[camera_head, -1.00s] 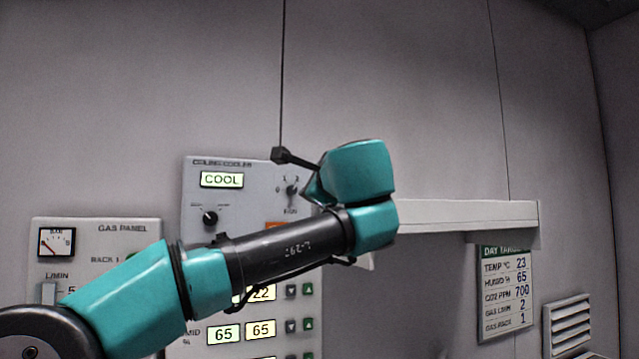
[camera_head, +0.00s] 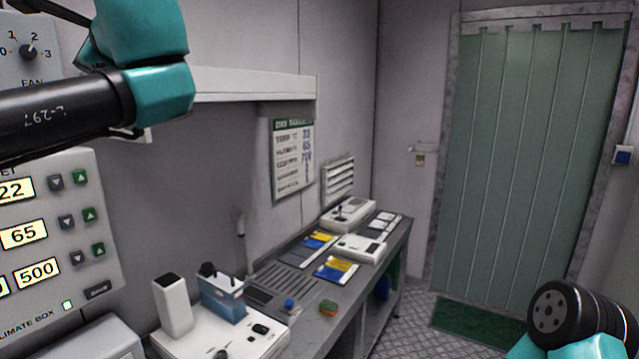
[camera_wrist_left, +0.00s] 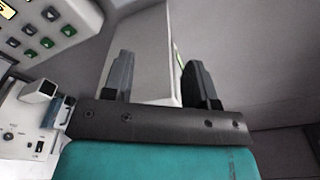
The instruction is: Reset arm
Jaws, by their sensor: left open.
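My left gripper (camera_wrist_left: 160,82) shows in the left wrist view with its two dark fingers apart and nothing between them. Behind the fingers is a pale, flat-sided surface, probably the white wall shelf. In the head view my teal and black left arm (camera_head: 95,95) crosses the upper left in front of the wall, raised above the bench. Its gripper is not clear there. Part of my right arm (camera_head: 575,325) shows at the bottom right corner, and its gripper is out of the picture.
The wall shelf (camera_head: 250,88) is close to my left arm. A climate control panel (camera_head: 60,235) is at the left. Below, a bench (camera_head: 345,318) carries a white device (camera_head: 265,343), cards and small instruments. A strip-curtain door (camera_head: 525,150) stands at the right.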

